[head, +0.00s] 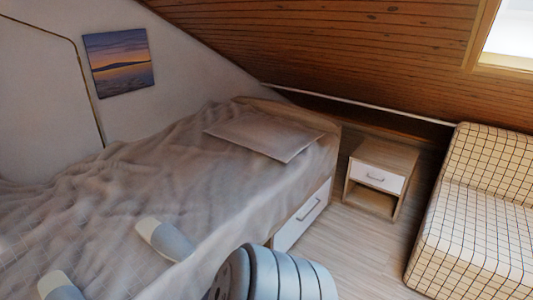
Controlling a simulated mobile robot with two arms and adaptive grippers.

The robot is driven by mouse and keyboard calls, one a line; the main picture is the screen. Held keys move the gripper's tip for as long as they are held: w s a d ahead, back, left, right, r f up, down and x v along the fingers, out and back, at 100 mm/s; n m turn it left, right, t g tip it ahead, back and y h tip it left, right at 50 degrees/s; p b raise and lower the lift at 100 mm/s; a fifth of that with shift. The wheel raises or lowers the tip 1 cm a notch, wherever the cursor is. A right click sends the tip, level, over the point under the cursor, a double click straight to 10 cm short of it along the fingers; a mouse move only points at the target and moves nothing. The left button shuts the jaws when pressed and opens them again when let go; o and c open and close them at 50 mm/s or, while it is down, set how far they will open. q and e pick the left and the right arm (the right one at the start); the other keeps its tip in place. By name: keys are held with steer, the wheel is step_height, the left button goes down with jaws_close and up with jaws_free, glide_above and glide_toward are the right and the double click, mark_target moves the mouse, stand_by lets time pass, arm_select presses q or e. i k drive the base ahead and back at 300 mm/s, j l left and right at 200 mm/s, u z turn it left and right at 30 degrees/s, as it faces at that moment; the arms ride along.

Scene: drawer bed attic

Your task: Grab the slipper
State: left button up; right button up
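A pale grey and white slipper (166,239) lies on the grey blanket, near the front edge of the bed. A second, similar slipper (60,287) lies further left on the bed and is cut off by the bottom edge of the picture. Each shows a whiter part at its upper left and a greyer part at its lower right. Neither of my grippers shows in the head view, so their places relative to the slippers cannot be told.
The bed (110,205) fills the left, with a pillow (264,135) at its far end and a drawer (302,216) in its side. A nightstand (380,178) and a checkered sofa (478,215) stand right. The wooden floor (365,250) between bed and sofa is clear.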

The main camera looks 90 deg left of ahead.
mark_target(168, 240)
steer(key=u, duration=3.6)
